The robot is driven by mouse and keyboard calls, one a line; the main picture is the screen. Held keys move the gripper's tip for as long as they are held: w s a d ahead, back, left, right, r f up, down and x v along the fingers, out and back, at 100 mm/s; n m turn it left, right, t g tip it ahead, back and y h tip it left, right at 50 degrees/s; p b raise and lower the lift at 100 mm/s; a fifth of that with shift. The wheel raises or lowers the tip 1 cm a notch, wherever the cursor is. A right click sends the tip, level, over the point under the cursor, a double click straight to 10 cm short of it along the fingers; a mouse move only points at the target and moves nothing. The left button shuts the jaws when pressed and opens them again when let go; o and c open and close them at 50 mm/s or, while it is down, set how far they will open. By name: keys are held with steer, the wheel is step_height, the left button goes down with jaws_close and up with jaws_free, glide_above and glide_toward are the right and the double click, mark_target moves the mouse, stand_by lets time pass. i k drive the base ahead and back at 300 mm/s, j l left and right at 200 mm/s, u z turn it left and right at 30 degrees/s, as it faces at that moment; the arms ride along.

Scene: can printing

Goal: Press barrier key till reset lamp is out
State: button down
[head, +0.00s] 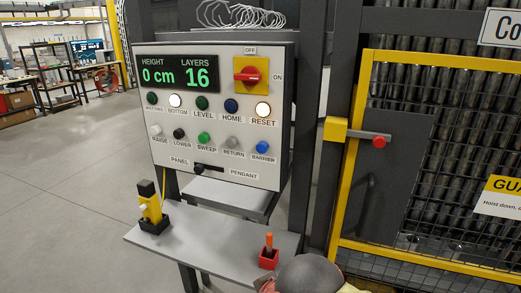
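The barrier key (262,147) is a blue round button at the right end of the lower button row on the grey control panel (220,178). Its label, BARRIER, is just below it. The reset lamp (263,109) sits above it at the right end of the lamp row and glows warm white, so it is lit. Nothing touches or covers the key. A rounded grey part, probably of my arm, shows at the bottom edge. My gripper's fingers cannot be made out.
The display (180,76) reads 0 cm and 16 layers. The bottom lamp (175,100) is also lit. A red rotary switch (247,75) and a selector (208,168) are on the panel. A shelf (205,238) below holds a yellow-black device (152,205) and red holder (268,258). A yellow-framed gate (349,190) stands right.

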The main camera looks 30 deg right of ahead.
mark_target(262, 148)
steer(key=z, duration=2.2)
steer(key=k+j, duration=0.6)
